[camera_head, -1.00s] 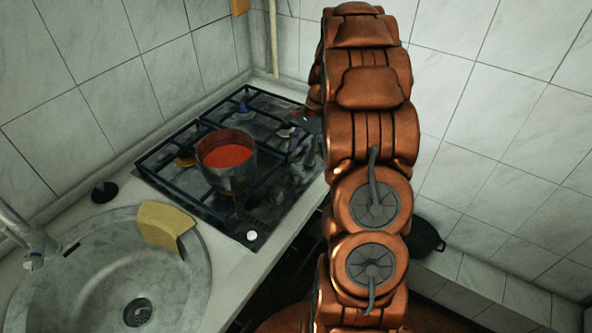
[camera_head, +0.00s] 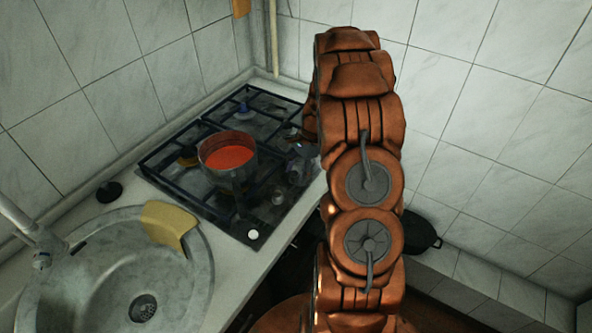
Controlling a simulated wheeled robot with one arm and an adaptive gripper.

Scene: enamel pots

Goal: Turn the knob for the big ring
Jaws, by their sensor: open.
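A black gas hob (camera_head: 215,205) is set in the counter, with dark grates over its burners. A pale round knob (camera_head: 253,235) shows at its near corner. A greyish knob (camera_head: 278,198) sits further along the hob's right side. Other knobs along that side are hidden or too dark to tell. My gripper (camera_head: 299,165) is open, low at the right side of the hob, beyond the greyish knob. It is small and partly hidden by my arm, and I cannot tell whether it touches a knob. The big ring cannot be told for sure.
A metal pot (camera_head: 228,177) with red contents stands on the near part of the hob, left of my gripper. A round sink (camera_head: 190,278) with a yellow cloth (camera_head: 170,223) on its rim is at the left. A dark pan (camera_head: 421,232) lies at the right behind my arm.

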